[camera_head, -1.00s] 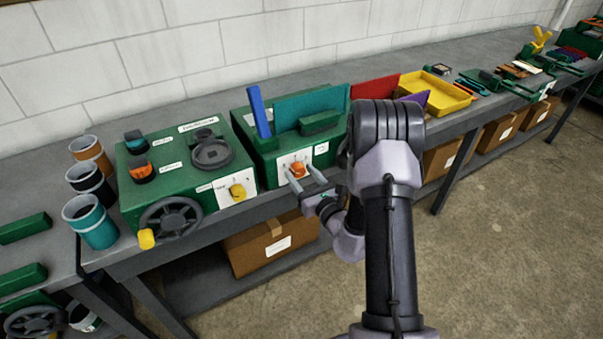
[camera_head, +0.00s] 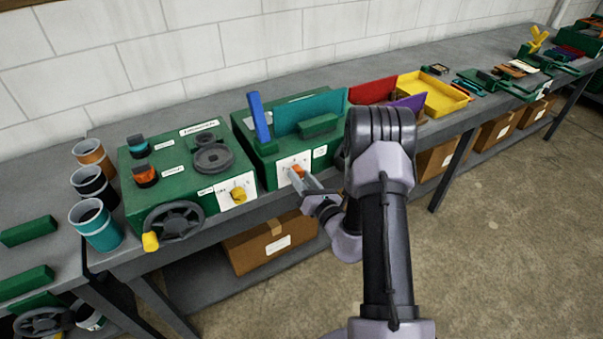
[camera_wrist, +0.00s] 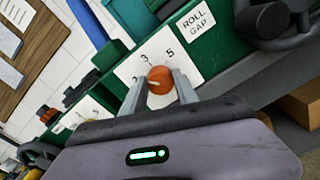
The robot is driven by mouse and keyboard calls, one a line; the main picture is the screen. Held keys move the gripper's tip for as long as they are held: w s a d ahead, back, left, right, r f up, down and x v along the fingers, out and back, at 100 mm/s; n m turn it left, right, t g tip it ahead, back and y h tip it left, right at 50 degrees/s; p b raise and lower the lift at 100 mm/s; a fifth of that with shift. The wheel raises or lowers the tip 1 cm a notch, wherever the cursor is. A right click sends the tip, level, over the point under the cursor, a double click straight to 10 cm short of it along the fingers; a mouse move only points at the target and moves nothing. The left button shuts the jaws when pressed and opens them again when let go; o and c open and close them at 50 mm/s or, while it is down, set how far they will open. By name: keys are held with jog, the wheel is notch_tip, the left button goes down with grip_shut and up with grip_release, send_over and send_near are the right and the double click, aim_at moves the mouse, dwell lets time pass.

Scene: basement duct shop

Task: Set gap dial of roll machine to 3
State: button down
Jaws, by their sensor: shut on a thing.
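The roll machine (camera_head: 268,172) is a green box on the bench with a blue lever and a teal sheet on top. Its gap dial is an orange knob (camera_wrist: 160,80) on a white number plate (camera_wrist: 134,70), beside a "ROLL GAP" label (camera_wrist: 195,22). The digits 3 and 5 show above the knob in the wrist view, with another at its left. A pale mark on the knob points to the lower left; I cannot tell its exact setting. My gripper (camera_wrist: 162,86) is shut on the knob, one finger on each side. In the head view the fingers (camera_head: 300,178) partly cover the knob.
Left of the roll machine stands another green machine (camera_head: 165,190) with a yellow knob (camera_head: 238,195) and a handwheel (camera_head: 173,221). Several cups stand beside it. A yellow tray (camera_head: 432,93) and tools lie farther right. A cardboard box (camera_head: 268,247) sits on the shelf below.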

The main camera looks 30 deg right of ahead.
jog(key=m+p, duration=0.2)
jog(key=m, duration=0.1)
jog(key=shift+d+r+m, duration=0.1)
jog(key=shift+r+m, duration=0.1)
jog(key=shift+m, duration=0.1)
jog(key=shift+f+m+p, duration=0.15)
jog(key=shift+m+p, duration=1)
jog(key=shift+m, duration=0.65)
jog(key=c, duration=0.9)
grip_release()
jog(key=shift+w, duration=0.1)
jog(key=shift+c, duration=0.2)
jog(key=shift+f, duration=0.1)
jog(key=s, duration=1.7)
jog(key=shift+s+d+p, duration=0.2)
jog(key=shift+s+p, duration=0.05)
jog(key=shift+p, duration=0.15)
